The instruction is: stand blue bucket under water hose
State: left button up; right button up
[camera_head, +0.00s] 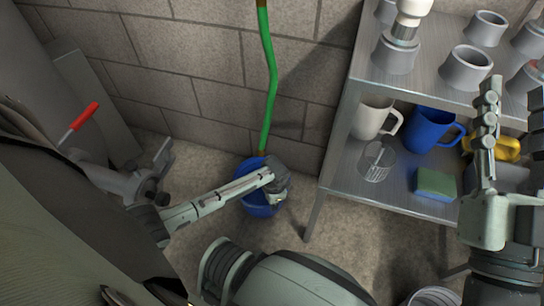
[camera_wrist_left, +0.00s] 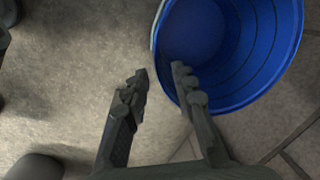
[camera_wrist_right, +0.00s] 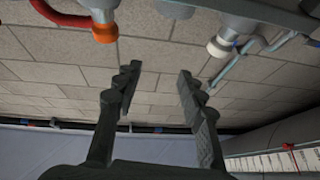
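The blue bucket (camera_head: 258,208) stands on the floor against the block wall, partly covered by my left arm. The green water hose (camera_head: 270,80) hangs down the wall, and its brown lower end is seen just above the bucket's far rim. In the left wrist view the bucket (camera_wrist_left: 250,60) shows its open inside. My left gripper (camera_wrist_left: 159,76) is open with its fingers on either side of the near rim: one overlaps the inside, the other is outside. Contact cannot be told. My right gripper (camera_wrist_right: 157,82) is open and empty, raised in front of the shelf at right (camera_head: 488,125).
A metal shelf (camera_head: 335,185) at right holds grey collars, a white mug (camera_head: 372,120), a blue mug (camera_head: 431,130), a glass and a green sponge (camera_head: 435,184). A red-handled screwdriver (camera_head: 84,116) lies at left. Bare floor lies between bucket and shelf.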

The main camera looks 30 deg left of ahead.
pick_arm(q)
jog(key=d+r+n+t+h+p, duration=0.15)
jog(key=d+r, duration=0.25)
jog(key=r, duration=0.4)
jog(key=d+r+t+h+p, duration=0.1)
jog(key=d+r+t+p, duration=0.2)
jog(key=r, duration=0.4)
jog(key=s+r+n+t, duration=0.1)
jog(key=r+t, duration=0.1)
jog(key=r, duration=1.1)
jog(key=s+r+n+t, duration=0.2)
jog(key=r+t, duration=0.1)
jog(key=r, duration=1)
jog(key=shift+s+a, duration=0.15)
jog(key=shift+s, duration=0.1)
pick_arm(e)
jog(key=d+f+g+h, duration=0.3)
jog(key=d+f+g, duration=0.1)
jog(key=f, duration=0.6)
jog(key=s+d+f+g+h, duration=0.1)
jog(key=d+f+g+h, duration=0.2)
jog(key=f+g, duration=0.4)
notch_tip(320, 180, down, 3)
jog(key=shift+d+r, duration=0.1)
jog(key=shift+d, duration=0.7)
pick_arm(q)
jog(key=shift+r+n+t, duration=0.1)
jog(key=shift+n+t, duration=0.15)
